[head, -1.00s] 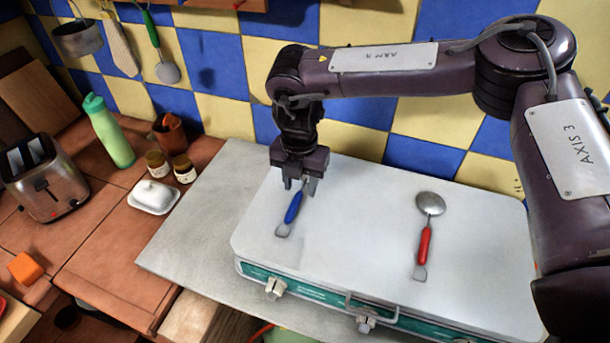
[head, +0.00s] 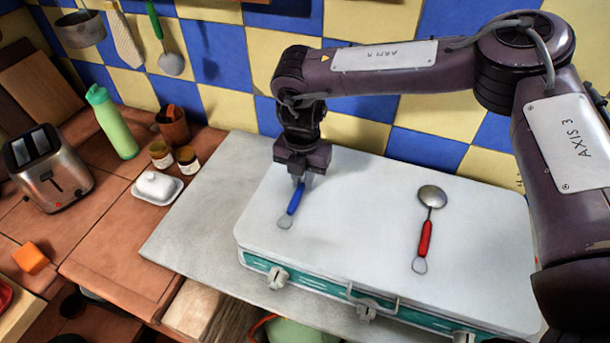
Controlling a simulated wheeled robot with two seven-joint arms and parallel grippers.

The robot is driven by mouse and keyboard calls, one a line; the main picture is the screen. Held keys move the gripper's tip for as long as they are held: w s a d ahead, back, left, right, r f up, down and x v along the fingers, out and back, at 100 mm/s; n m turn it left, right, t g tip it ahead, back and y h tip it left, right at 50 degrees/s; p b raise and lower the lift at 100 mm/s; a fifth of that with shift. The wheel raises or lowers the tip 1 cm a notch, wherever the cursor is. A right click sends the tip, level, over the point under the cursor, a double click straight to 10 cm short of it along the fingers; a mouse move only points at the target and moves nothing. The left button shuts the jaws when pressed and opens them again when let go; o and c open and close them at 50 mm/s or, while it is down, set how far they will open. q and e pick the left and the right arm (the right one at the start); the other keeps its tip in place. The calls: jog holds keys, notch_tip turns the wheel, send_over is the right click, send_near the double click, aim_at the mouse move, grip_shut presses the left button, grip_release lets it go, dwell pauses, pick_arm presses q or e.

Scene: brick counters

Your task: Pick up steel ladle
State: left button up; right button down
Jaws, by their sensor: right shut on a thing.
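A ladle-like utensil with a round steel bowl and a red handle (head: 425,238) lies on the right part of the white case lid, bowl towards the wall. A second utensil with a blue handle (head: 293,202) lies on the left part of the lid. Its near end is a metal loop; its far end is hidden by my gripper. My right gripper (head: 299,182) points down from above and is shut on the blue-handled utensil, near the handle's far end. It is well left of the red-handled one. My left gripper is not in view.
The white-topped case (head: 350,226) with green sides and latches stands on a grey slab (head: 195,217). To the left are a butter dish (head: 157,187), jars, a green bottle (head: 112,123) and a toaster (head: 48,172). The checkered tile wall is close behind. The lid between both utensils is clear.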

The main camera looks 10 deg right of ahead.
aim_at(302, 182)
notch_tip(302, 182, up, 7)
jog(key=shift+w+r+b, duration=0.1)
jog(key=shift+r+b, duration=0.1)
jog(key=shift+b, duration=1)
notch_tip(302, 182, up, 13)
jog(key=shift+f+p, duration=0.2)
jog(key=shift+p, duration=0.1)
